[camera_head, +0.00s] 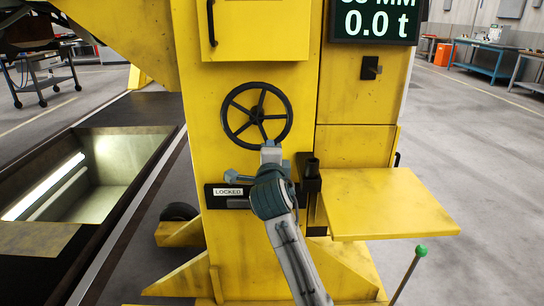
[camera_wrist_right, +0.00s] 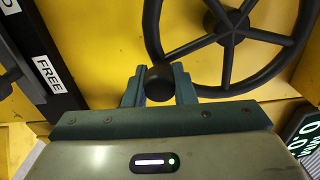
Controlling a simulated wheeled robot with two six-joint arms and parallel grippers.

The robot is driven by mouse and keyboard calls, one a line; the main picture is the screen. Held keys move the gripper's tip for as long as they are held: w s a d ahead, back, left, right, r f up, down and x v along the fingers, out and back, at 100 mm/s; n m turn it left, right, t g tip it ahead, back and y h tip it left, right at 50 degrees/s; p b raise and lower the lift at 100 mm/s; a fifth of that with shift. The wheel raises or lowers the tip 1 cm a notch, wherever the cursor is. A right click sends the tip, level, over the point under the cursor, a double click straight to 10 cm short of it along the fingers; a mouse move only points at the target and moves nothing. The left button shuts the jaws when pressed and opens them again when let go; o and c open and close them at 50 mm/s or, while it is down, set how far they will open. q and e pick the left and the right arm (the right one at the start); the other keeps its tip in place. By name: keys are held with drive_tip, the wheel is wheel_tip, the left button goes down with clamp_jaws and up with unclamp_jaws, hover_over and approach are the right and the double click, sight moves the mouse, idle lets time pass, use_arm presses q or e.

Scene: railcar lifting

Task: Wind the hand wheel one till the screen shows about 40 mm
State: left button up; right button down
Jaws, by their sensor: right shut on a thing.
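The black spoked hand wheel (camera_head: 235,98) is on the front of the yellow column. My right gripper (camera_head: 270,150) is at the wheel's lower rim. In the right wrist view, my gripper's jaws (camera_wrist_right: 158,88) are shut on the wheel's dark knob (camera_wrist_right: 158,80), and the hand wheel (camera_wrist_right: 228,82) shows beyond it. The screen (camera_head: 374,20) at the upper right reads 0.0 t. Its MM line is cut by the picture's top edge, so the number is not fully readable. My left gripper is not in view.
A plate labelled LOCKED (camera_head: 228,191) is below the wheel; a FREE label (camera_wrist_right: 48,75) shows in the wrist view. A yellow shelf (camera_head: 385,205) juts out at right, near a green-knobbed lever (camera_head: 420,251). An open pit (camera_head: 110,165) lies left.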

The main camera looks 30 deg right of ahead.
idle(0.4)
drive_tip(key=c, duration=1.2)
unclamp_jaws()
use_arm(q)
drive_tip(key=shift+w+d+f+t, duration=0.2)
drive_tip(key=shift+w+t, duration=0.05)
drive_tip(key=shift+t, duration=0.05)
use_arm(e)
drive_tip(key=v, duration=1)
drive_tip(key=shift+s+a, duration=0.2)
drive_tip(key=shift+s, duration=0.15)
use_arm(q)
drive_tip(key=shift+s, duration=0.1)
use_arm(e)
drive_tip(key=shift+f, duration=0.15)
